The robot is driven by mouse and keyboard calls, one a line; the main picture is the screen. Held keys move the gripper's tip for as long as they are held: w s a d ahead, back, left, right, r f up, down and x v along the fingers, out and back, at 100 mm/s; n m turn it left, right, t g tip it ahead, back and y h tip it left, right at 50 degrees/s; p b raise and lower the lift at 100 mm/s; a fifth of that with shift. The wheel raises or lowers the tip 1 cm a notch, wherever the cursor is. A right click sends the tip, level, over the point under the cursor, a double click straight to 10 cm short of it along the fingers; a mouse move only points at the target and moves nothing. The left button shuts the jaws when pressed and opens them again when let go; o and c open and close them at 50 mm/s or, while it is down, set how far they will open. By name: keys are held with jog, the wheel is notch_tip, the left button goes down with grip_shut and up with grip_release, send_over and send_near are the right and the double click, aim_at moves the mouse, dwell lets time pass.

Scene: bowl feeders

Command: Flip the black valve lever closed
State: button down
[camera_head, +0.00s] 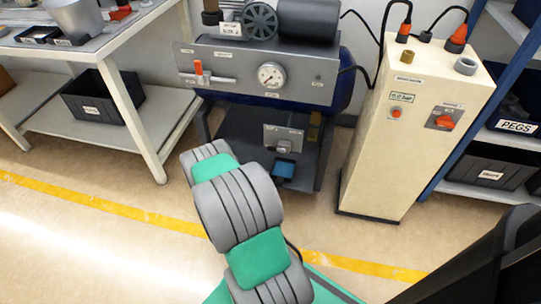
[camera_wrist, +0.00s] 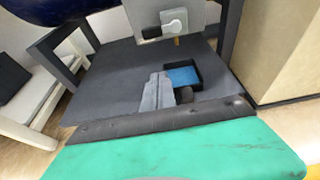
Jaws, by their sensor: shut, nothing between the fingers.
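A small grey plate (camera_head: 283,138) with a valve on it sits low on the front of the compressor. In the wrist view the valve body (camera_wrist: 174,21) is pale grey with a round boss and a short brass spout below. In the head view my own arm hides the gripper.
A black tray with a blue inside (camera_wrist: 184,76) stands on the dark base shelf under the valve, just beyond my fingers. A red-handled lever (camera_head: 198,69) and a gauge (camera_head: 271,75) are on the upper panel. A cream cabinet (camera_head: 399,140) stands right, a white bench (camera_head: 113,54) left.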

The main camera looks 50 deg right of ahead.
aim_at(276, 150)
jog(key=b+x, duration=0.1)
jog(key=x, duration=0.2)
jog(key=b+x, duration=0.1)
jog(key=x, duration=0.2)
jog(key=b+x, duration=0.1)
jog(key=x, duration=0.3)
jog(key=shift+w+d+r, duration=0.15)
jog(key=shift+r, duration=0.1)
notch_tip(276, 150, up, 3)
jog(key=shift+r, duration=0.25)
jog(key=shift+a+r, duration=0.1)
jog(key=shift+a, duration=0.15)
